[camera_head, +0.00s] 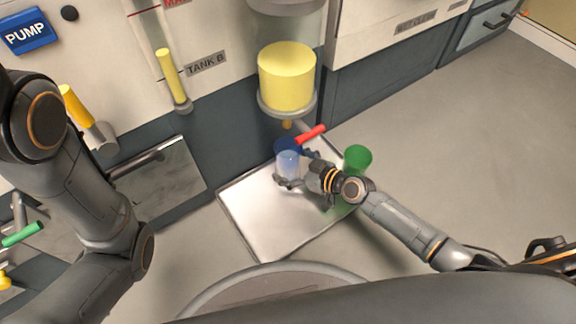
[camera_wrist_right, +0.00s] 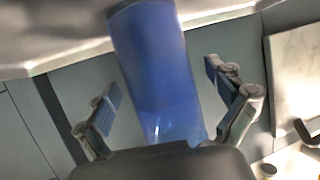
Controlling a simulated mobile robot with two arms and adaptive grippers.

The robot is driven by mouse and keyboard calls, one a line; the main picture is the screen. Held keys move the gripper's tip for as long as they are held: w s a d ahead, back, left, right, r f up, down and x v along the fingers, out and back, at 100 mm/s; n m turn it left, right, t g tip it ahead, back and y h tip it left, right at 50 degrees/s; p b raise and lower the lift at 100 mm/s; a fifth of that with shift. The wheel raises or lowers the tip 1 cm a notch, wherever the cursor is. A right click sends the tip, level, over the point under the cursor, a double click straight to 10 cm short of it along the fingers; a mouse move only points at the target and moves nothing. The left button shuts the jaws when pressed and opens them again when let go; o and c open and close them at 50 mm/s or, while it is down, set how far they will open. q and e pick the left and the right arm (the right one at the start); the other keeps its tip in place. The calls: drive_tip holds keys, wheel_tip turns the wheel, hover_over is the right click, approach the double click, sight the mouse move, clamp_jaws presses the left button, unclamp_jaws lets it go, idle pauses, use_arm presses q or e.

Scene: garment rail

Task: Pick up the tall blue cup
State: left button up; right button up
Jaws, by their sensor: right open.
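The tall blue cup (camera_head: 288,162) stands on the shiny metal tray below the yellow tank. It is translucent, dark blue at the top and paler lower down. In the right wrist view the cup (camera_wrist_right: 153,55) runs between the two fingers. My right gripper (camera_head: 299,170) is open, with its fingers on either side of the cup. In the wrist view gaps show between both fingers and the cup. The cup's lower end is hidden there by the gripper's body. My left arm comes in from the left, but its gripper is out of view.
A green cup (camera_head: 358,158) stands right of the blue one, partly behind my right arm. A red valve handle (camera_head: 311,134) is close above the blue cup, under the yellow-filled tank (camera_head: 287,78). The metal tray (camera_head: 262,222) is bare at its front left. Open floor lies to the right.

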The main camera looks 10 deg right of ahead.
drive_tip(key=shift+w+a+f, duration=0.15)
drive_tip(key=shift+w+a, duration=0.1)
drive_tip(key=shift+w, duration=0.05)
drive_tip(key=shift+c, duration=0.5)
drive_tip(key=c, duration=1.4)
drive_tip(key=shift+c, duration=0.7)
